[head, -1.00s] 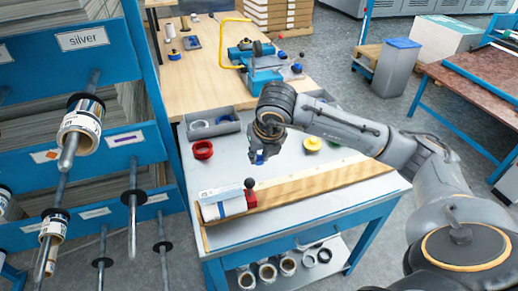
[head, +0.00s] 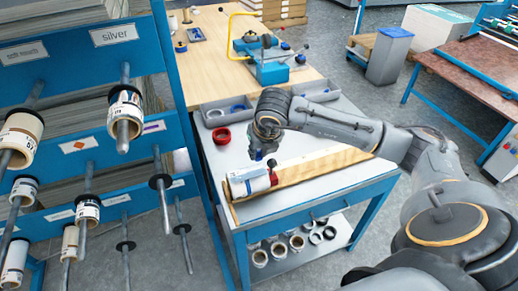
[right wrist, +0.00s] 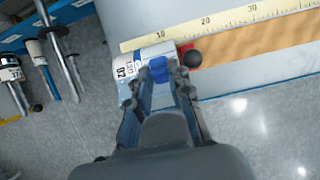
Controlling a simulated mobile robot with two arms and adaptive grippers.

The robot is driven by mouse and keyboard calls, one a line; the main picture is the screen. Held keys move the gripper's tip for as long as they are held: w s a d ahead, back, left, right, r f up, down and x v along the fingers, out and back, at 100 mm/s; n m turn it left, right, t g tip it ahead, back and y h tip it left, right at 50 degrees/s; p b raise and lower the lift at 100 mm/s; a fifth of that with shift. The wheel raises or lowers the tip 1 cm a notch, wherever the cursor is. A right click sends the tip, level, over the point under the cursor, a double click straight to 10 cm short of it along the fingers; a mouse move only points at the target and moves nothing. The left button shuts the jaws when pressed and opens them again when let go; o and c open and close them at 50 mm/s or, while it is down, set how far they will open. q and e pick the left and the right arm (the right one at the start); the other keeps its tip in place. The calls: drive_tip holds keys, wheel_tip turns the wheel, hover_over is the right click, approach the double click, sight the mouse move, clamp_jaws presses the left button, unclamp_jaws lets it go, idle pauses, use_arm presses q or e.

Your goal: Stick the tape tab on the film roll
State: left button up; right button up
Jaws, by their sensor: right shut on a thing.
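The film roll (head: 246,184), white with printed markings, lies on the left end of the work table (head: 300,206). It also shows in the right wrist view (right wrist: 126,72), just beyond my fingertips. My right gripper (head: 269,161) points down over the roll's right part. In the wrist view, my right gripper (right wrist: 162,84) is shut on the small blue tape tab (right wrist: 158,69). The tab overlaps the roll's edge in that view; I cannot tell whether they touch. My left gripper is not in view.
A wooden strip with a yellow ruler (right wrist: 230,26) runs along the table beside the roll. A red block with a black knob (right wrist: 193,57) stands at the roll's right end. A red tape ring (head: 221,135) lies behind. A rack with rolls on rods (head: 124,110) stands left.

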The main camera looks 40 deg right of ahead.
sight(259, 159)
drive_tip(key=shift+f, duration=0.55)
drive_tip(key=shift+f+b, duration=0.25)
drive_tip(key=shift+b, duration=0.05)
drive_tip(key=shift+f+b, duration=0.5)
drive_tip(key=shift+f, duration=0.5)
drive_tip(key=shift+f+b, duration=0.55)
drive_tip(key=shift+b, duration=0.15)
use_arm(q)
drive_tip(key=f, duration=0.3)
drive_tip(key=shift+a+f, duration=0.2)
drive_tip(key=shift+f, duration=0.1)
use_arm(e)
drive_tip(key=shift+f, duration=0.15)
use_arm(q)
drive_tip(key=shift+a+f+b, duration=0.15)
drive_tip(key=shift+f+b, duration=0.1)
drive_tip(key=shift+b, duration=0.2)
use_arm(e)
drive_tip(key=shift+f, duration=0.25)
drive_tip(key=o, duration=0.8)
drive_tip(key=shift+c, duration=0.2)
